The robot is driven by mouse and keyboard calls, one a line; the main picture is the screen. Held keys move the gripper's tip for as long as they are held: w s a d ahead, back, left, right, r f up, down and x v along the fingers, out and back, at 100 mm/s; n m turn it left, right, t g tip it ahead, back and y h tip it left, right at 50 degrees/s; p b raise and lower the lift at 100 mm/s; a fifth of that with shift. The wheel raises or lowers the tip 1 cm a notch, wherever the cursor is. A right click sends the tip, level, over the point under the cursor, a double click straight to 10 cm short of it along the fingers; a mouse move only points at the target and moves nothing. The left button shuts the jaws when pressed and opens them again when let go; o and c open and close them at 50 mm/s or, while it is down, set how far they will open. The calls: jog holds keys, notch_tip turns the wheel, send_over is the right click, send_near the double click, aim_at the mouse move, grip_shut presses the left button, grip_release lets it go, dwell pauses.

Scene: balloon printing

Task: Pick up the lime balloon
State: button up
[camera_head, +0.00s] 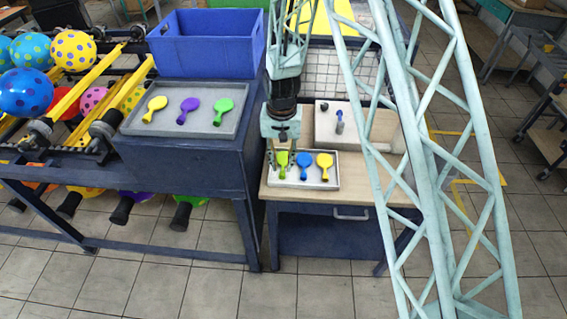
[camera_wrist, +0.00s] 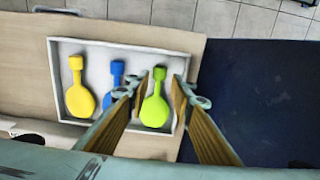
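The lime balloon (camera_wrist: 155,108) lies flat in a white tray at the right end of a row in the wrist view. In the head view the lime balloon (camera_head: 282,160) is at the tray's left end, just under my gripper. My gripper (camera_wrist: 158,92) is open, with one finger on each side of the lime balloon. The left finger is between it and the blue balloon (camera_wrist: 116,80). I cannot tell whether the fingers touch the balloon. A yellow balloon (camera_wrist: 79,95) lies at the other end of the tray (camera_wrist: 125,44).
The tray sits on a wooden table (camera_head: 375,190). A raised white box (camera_head: 350,145) with small items stands behind it. To the left, a grey tray (camera_head: 185,97) holds yellow, purple and green balloons, with a blue crate (camera_head: 205,45) behind. My lattice arm crosses the right side.

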aim_at(282, 172)
jog(key=shift+f, duration=2.15)
jog(key=c, duration=0.4)
jog(key=shift+r, duration=0.2)
jog(key=shift+r, duration=1.6)
jog(key=s+d, duration=0.1)
jog(key=s, duration=0.4)
jog(key=s+d+r+b, duration=0.1)
jog(key=s+d, duration=0.1)
jog(key=s, duration=0.3)
jog(key=s+d, duration=0.1)
jog(key=s, duration=0.4)
jog(key=shift+s+d+r+b, duration=0.2)
jog(key=shift+s+d+b, duration=0.05)
jog(key=shift+b, duration=0.05)
